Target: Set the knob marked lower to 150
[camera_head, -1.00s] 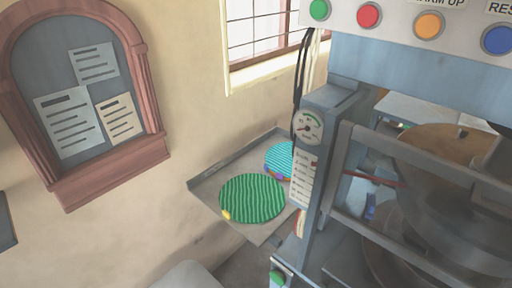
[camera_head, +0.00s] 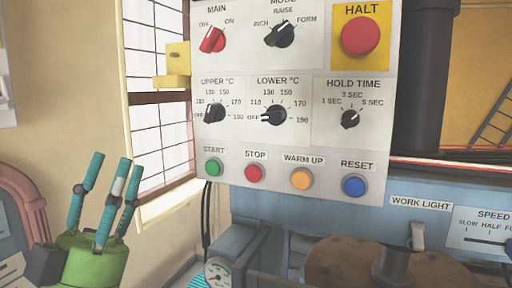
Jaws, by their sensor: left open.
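The knob marked LOWER °C (camera_head: 274,115) is a black knob on the white control panel, in the middle of the knob row. Its light pointer mark faces left, toward OFF. The 150 label (camera_head: 285,92) is above it and slightly right. My left gripper (camera_head: 116,164) has a green body and teal fingers. It is at the lower left, fingers up, spread and empty, left of the panel and apart from every knob. My right gripper does not show.
The UPPER °C knob (camera_head: 214,113) and the HOLD TIME knob (camera_head: 349,119) flank the lower knob. START (camera_head: 213,167), STOP (camera_head: 254,173), WARM UP (camera_head: 302,179) and RESET (camera_head: 354,186) buttons sit below. A red HALT button (camera_head: 360,36) is at upper right. A yellow bracket (camera_head: 176,68) juts from the panel's left side.

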